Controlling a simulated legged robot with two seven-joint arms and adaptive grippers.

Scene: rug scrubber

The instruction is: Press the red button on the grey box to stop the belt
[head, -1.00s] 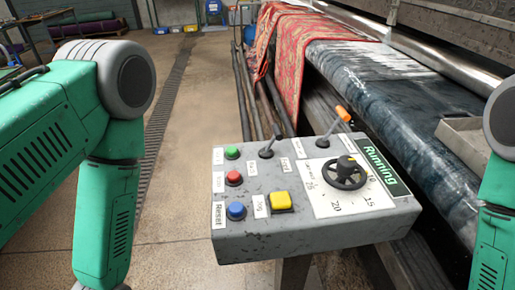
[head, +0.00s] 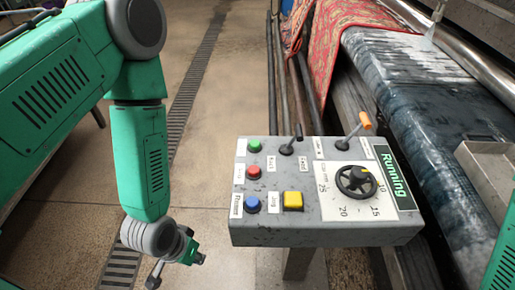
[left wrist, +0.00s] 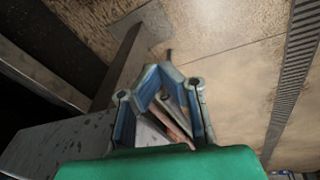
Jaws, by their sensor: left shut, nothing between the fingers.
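The grey box (head: 322,236) is a control panel on a post, right of centre in the head view. Its red button (head: 254,171) is in the left column, between a green button (head: 254,146) above and a blue button (head: 252,204) below. A display (head: 393,178) reads "Running". My left gripper (head: 184,262) is low and left of the box, apart from it. In the left wrist view my left gripper (left wrist: 165,72) is shut and empty, with a grey surface, apparently the box (left wrist: 62,148), at lower left. The red button is not visible there. My right gripper is out of view.
The box also carries a yellow button (head: 293,200), a black lever (head: 292,142), an orange-tipped lever (head: 356,128) and a dial (head: 357,181). The wet belt (head: 410,120) and red rug (head: 335,45) lie behind and right. Open floor (head: 215,150) lies left of the box.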

